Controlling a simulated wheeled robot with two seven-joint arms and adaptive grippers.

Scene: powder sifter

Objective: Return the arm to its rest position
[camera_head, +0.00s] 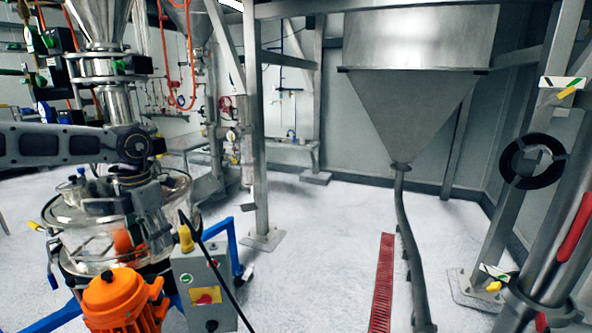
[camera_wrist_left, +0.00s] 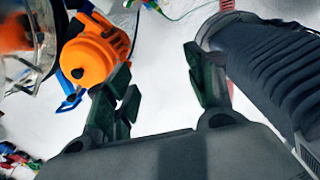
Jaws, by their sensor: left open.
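My left arm comes in from the left in the head view and bends down over the powder sifter (camera_head: 90,245). My left gripper (camera_head: 152,205) hangs in front of the sifter's clear round lid, near the orange motor (camera_head: 118,300). In the left wrist view the two dark fingers (camera_wrist_left: 162,90) stand wide apart with nothing between them. The orange motor (camera_wrist_left: 92,58) shows there beyond the left finger; I see no contact. My right gripper is in neither view.
A grey control box (camera_head: 203,290) with a blue frame (camera_head: 226,238) stands right of the sifter. A steel hopper (camera_head: 410,110) hangs at the right. A ribbed dark hose (camera_wrist_left: 275,70) lies close to the right finger. The pale floor (camera_head: 310,240) is open mid-view.

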